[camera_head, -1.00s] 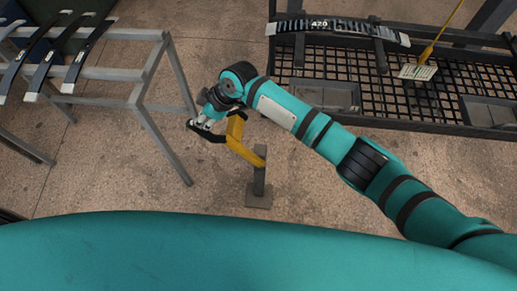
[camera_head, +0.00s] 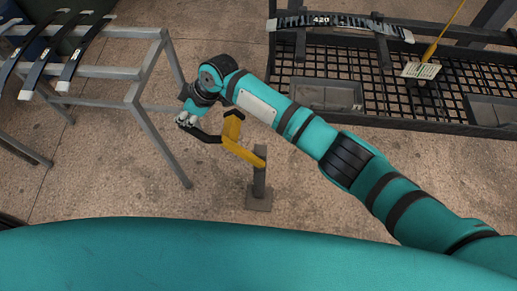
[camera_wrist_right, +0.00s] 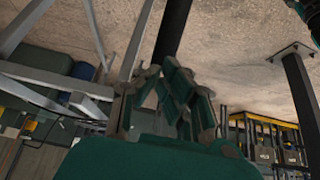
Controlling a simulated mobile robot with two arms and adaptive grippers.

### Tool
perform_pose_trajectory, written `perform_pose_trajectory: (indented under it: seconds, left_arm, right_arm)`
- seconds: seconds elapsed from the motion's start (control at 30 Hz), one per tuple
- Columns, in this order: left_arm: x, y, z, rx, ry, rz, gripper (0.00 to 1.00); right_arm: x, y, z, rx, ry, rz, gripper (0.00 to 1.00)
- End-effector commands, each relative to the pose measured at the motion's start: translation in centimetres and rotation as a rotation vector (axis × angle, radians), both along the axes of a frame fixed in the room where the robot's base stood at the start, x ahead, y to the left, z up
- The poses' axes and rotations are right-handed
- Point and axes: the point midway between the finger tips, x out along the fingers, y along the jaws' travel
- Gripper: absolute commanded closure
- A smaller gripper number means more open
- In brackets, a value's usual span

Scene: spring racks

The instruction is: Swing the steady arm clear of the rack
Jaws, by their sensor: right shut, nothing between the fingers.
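The steady arm (camera_head: 240,152) is a yellow bent bar on a short grey post (camera_head: 259,178) with a floor plate. A black handle (camera_head: 208,137) reaches from it to the left. My right gripper (camera_head: 186,121) is at the far left end of this handle, beside or touching it; contact is unclear. In the right wrist view, a black bar (camera_wrist_right: 173,28) runs up to and behind my closed fingers (camera_wrist_right: 174,88). They hold nothing. My left gripper is out of view.
The mesh-topped rack (camera_head: 360,97), with a leaf spring marked 420 (camera_head: 345,22), stands at the upper right. A grey frame (camera_head: 135,85) carrying several dark leaf springs (camera_head: 80,52) is left, close to my right gripper. Speckled floor shows between them.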

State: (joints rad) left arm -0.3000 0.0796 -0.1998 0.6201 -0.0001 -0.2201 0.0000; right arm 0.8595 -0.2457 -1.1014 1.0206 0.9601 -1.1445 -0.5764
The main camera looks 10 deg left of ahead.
Motion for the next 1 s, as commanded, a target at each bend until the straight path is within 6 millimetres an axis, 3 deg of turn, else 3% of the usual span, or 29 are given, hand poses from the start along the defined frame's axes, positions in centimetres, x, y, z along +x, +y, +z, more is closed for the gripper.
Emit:
perform_pose_trajectory:
  seconds: [0.43, 1.0]
  left_arm:
    - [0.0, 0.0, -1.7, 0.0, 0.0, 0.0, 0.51]
    - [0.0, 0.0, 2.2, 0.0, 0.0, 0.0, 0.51]
  right_arm:
    - [0.1, 1.9, -0.2, 0.0, -0.001, -0.001, 1.0]
    - [0.1, -2.0, 0.4, -0.001, 0.001, -0.002, 1.0]
